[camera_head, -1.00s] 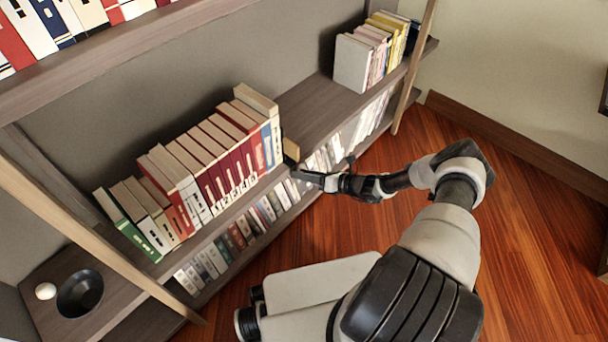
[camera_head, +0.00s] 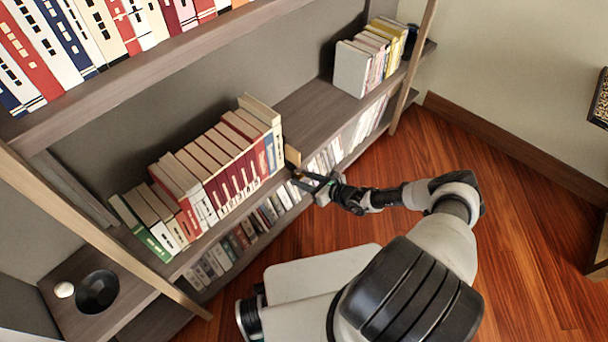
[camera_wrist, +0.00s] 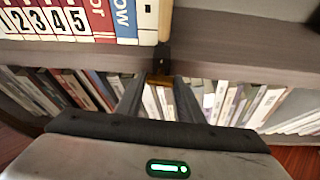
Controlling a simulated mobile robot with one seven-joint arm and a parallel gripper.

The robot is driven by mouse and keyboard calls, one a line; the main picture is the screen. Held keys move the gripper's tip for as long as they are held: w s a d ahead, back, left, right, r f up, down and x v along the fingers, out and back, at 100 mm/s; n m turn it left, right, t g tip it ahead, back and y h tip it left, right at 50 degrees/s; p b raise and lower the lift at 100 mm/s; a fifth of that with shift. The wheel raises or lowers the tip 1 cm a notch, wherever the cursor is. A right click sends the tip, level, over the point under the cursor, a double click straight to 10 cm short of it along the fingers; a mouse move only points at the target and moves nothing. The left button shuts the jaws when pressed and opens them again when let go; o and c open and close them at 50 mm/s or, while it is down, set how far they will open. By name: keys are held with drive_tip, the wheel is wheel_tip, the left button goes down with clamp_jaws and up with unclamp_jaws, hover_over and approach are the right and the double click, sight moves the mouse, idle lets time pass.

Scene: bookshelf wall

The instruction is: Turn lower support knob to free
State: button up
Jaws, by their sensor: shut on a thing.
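A small brown-orange knob (camera_wrist: 160,79) sits below a dark bracket (camera_wrist: 162,56) at the front edge of the shelf, in the wrist view. The bracket is just below a pale wooden end support (camera_wrist: 166,20) that stands against the right end of the book row; the support also shows in the head view (camera_head: 292,156). My gripper (camera_wrist: 160,84) is shut on the knob, with one finger on each side of it. In the head view my gripper (camera_head: 302,180) reaches the shelf edge from the right. The knob's exact turn angle cannot be told.
A row of books (camera_head: 215,165) fills the shelf left of the support. More upright cases (camera_wrist: 240,100) stand on the shelf below, close behind my fingers. A dark bowl (camera_head: 97,291) and white ball (camera_head: 64,289) are at lower left.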

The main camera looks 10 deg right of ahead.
drive_tip(key=shift+n+p, duration=0.35)
drive_tip(key=shift+n, duration=0.05)
drive_tip(key=o, duration=1.1)
drive_tip(key=shift+c, duration=0.2)
drive_tip(key=p+v, duration=0.4)
drive_tip(key=v, duration=1.3)
drive_tip(key=shift+s, duration=0.35)
